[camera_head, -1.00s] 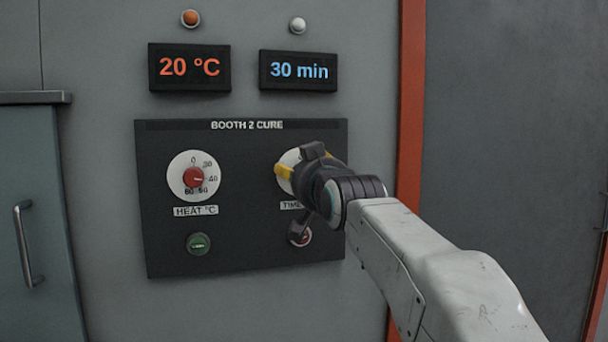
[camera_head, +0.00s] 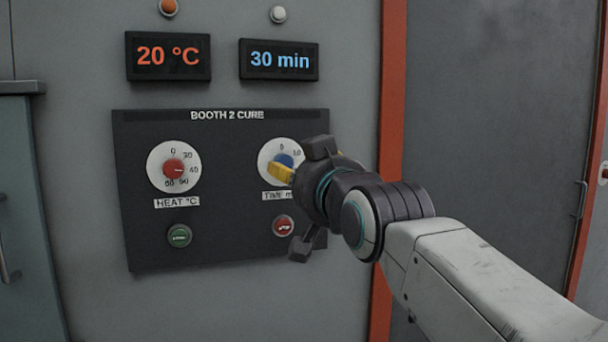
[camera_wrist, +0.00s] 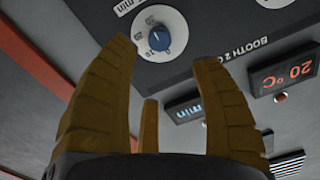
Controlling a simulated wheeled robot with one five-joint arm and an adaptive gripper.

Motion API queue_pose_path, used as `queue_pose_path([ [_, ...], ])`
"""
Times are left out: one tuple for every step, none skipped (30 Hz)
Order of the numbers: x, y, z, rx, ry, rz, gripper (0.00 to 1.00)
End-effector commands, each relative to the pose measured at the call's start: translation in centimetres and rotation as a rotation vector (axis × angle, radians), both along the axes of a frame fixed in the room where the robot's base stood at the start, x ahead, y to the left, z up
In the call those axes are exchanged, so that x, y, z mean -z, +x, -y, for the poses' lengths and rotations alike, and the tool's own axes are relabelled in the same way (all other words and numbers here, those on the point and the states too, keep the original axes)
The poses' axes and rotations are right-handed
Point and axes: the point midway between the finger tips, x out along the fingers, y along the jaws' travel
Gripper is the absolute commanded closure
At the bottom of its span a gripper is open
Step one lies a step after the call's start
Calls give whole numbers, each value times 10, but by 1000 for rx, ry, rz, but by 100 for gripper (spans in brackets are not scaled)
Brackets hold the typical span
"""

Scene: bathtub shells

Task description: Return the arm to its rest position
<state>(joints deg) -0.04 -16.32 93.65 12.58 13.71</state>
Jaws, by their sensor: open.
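My gripper (camera_head: 283,173) is in front of the right half of the control panel, with one yellow finger showing in the head view. In the wrist view my gripper (camera_wrist: 164,55) has its yellow-brown fingers spread, with nothing between them. The blue time dial (camera_head: 284,158) is partly hidden behind my gripper in the head view. In the wrist view the blue dial (camera_wrist: 160,38) shows beyond the fingers, with a visible gap to them. My arm reaches in from the lower right, still stretched toward the panel.
The dark panel (camera_head: 225,235) also has a red heat dial (camera_head: 173,169), a green button (camera_head: 179,236) and a red button (camera_head: 283,226). Displays above read 20 °C (camera_head: 168,56) and 30 min (camera_head: 279,60). An orange post (camera_head: 391,110) stands right of the panel.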

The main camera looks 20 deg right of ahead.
Motion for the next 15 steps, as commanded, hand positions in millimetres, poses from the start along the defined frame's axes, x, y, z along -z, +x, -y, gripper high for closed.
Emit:
queue_pose_path([
  [0, -3, 0, 0, 0, 0, 41],
  [0, -4, 0, 0, 0, 0, 41],
  [0, -5, 0, 0, 0, 0, 41],
  [0, -6, 0, 0, 0, 0, 41],
  [0, -7, 0, 0, 0, 0, 41],
  [0, -7, 0, 0, 0, -1, 41],
  [1, -7, 0, 0, 0, -1, 41],
  [1, -7, 0, 0, 0, -1, 41],
  [1, -7, 0, 0, 0, -1, 41],
  [1, -7, 0, 0, 0, -1, 41],
  [1, -7, 0, 0, 0, -1, 41],
  [1, -7, 0, 0, 0, -1, 41],
  [0, -7, 0, 0, 0, -1, 41],
  [0, -7, 0, 0, 0, -1, 41],
  [0, -7, 0, 0, 0, -1, 41],
])
